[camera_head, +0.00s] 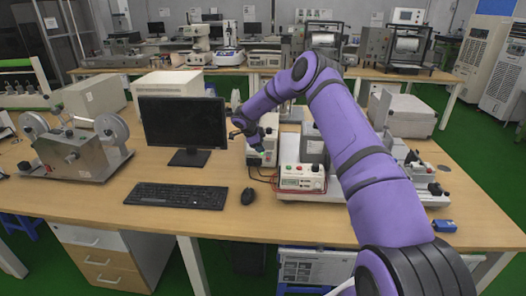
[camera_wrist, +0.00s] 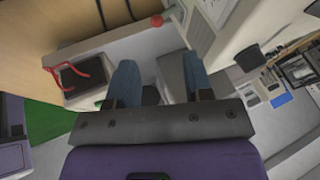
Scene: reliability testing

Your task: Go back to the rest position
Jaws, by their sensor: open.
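My gripper (camera_head: 258,150) is at the end of my purple arm, above the desk between the monitor and the white test unit. It is small and partly hidden in the head view. In the wrist view, the two blue-grey fingers of my gripper (camera_wrist: 160,76) stand apart with nothing held between them. Grey equipment surfaces and a dark recess with a red lead (camera_wrist: 68,76) lie beyond the fingers. I cannot tell whether the fingertips touch anything.
A blue item (camera_head: 444,226) lies at right. The desk's front strip is mostly clear.

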